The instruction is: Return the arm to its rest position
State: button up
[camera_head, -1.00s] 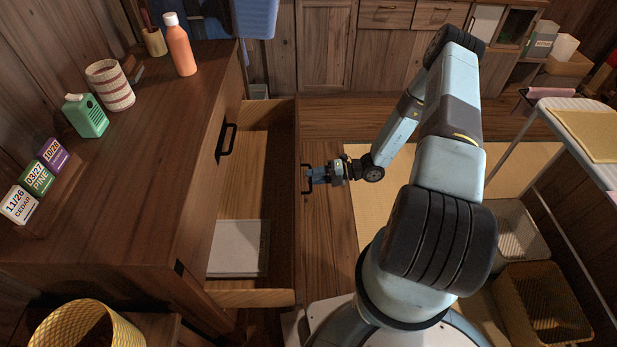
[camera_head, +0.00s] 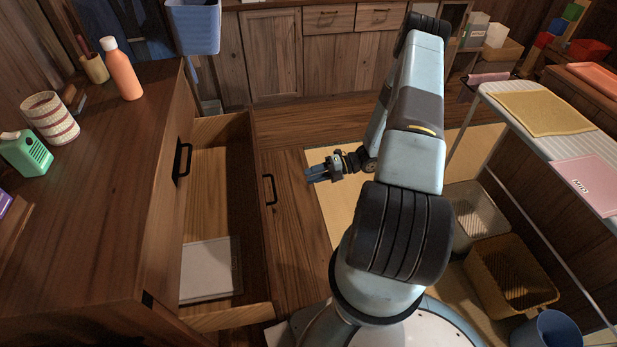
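My arm (camera_head: 405,130) is pale blue with dark joints. It rises from my base, bends at the top and folds back down, so it is still held out in front of me. My gripper (camera_head: 313,174) has blue fingers pointing left, with a small gap between them and nothing seen in it. It is to the right of the black handle (camera_head: 269,189) of the pulled-out drawer and apart from it. Part of the forearm is hidden behind the upper arm.
The open drawer (camera_head: 256,150) juts from the wooden cabinet at left, with a pale flat item (camera_head: 207,270) inside. An ironing-board-like table (camera_head: 520,125) and baskets (camera_head: 510,275) stand at right. A blue bin (camera_head: 546,332) is at bottom right.

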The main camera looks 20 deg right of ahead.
dwell(0.4)
jog(key=s+a+r+n+g+h, duration=0.1)
jog(key=r+n+g+h, duration=0.15)
jog(key=r+n, duration=0.65)
jog(key=a+r+n+g+h, duration=0.1)
jog(key=a+r+n+h, duration=0.2)
jog(key=r, duration=1)
jog(key=s+r+n+g+h, duration=0.1)
jog(key=r+n+h, duration=0.2)
jog(key=r+n, duration=0.65)
jog(key=s+a+r+n+t+h, duration=0.3)
jog(key=s+r+n+t+h, duration=0.4)
jog(key=s+r+n, duration=0.9)
jog(key=shift+s+r+n, duration=0.35)
jog(key=shift+s+r, duration=2.5)
jog(key=shift+r, duration=1.55)
jog(key=shift+a, duration=0.15)
